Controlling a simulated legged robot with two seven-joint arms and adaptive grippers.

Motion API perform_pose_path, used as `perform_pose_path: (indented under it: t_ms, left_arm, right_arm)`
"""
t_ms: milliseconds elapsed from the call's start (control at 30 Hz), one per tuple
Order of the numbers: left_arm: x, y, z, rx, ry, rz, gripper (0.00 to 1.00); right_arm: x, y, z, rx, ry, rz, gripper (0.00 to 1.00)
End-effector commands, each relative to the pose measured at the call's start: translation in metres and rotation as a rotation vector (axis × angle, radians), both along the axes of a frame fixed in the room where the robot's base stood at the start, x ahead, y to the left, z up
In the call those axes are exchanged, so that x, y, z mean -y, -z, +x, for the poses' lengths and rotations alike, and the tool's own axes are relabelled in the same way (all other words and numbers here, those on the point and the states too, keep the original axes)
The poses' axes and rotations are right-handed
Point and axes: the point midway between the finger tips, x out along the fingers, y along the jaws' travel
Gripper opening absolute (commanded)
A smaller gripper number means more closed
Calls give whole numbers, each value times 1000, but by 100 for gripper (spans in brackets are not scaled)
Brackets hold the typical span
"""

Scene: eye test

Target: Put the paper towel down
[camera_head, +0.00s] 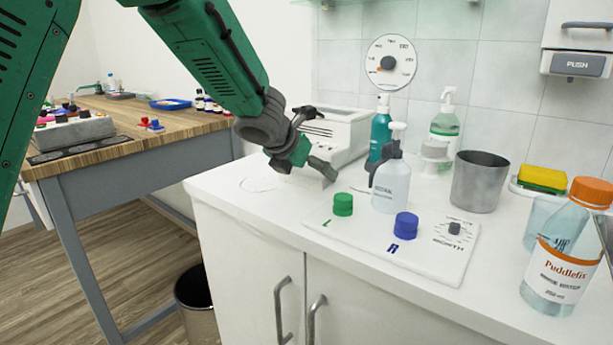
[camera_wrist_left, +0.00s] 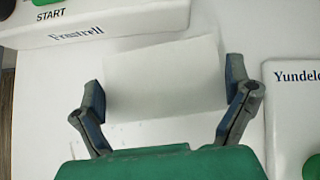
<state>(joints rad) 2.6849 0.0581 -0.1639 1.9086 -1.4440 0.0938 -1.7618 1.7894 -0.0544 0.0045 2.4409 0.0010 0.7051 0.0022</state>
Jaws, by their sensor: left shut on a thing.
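The white paper towel (camera_wrist_left: 165,78) is a pale folded rectangle between the two fingers of my left gripper (camera_wrist_left: 166,92) in the left wrist view. The fingers press its left and right edges, so the gripper is shut on it. In the head view my left gripper (camera_head: 304,166) is low over the left part of the white counter (camera_head: 235,205), in front of a white machine. The towel (camera_head: 302,179) shows only partly there, white against white. I cannot tell whether it touches the counter. My right gripper is not in view.
A panel with green (camera_head: 343,204) and blue (camera_head: 406,226) knobs lies right of the gripper. A pump bottle (camera_head: 391,186), metal cup (camera_head: 479,182) and orange-capped bottle (camera_head: 560,262) stand farther right. The white machine (camera_head: 335,132) is behind.

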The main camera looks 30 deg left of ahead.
Motion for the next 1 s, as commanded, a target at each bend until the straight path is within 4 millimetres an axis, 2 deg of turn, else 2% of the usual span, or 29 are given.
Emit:
perform_pose_path:
  t_ms: [333,433,500,600,633,667,700,733,1000]
  left_arm:
    - [-1,-5,0,-2,-1,0,81]
    - [-1,-16,0,-1,-2,-1,77]
    - [-1,-28,0,0,-1,0,68]
    - [0,-46,0,0,-1,1,66]
    - [0,-51,0,0,-1,1,54]
    - [0,-56,0,1,-1,1,36]
    - [0,-63,0,1,0,1,10]
    - [0,-67,0,1,0,1,0]
    - [0,-95,0,0,-1,1,0]
  right_arm:
    - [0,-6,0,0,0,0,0]
    - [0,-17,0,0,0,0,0]
    - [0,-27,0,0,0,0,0]
    - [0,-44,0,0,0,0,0]
    - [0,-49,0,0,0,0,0]
    - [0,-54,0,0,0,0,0]
    - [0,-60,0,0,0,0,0]
    - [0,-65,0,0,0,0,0]
    - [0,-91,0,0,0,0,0]
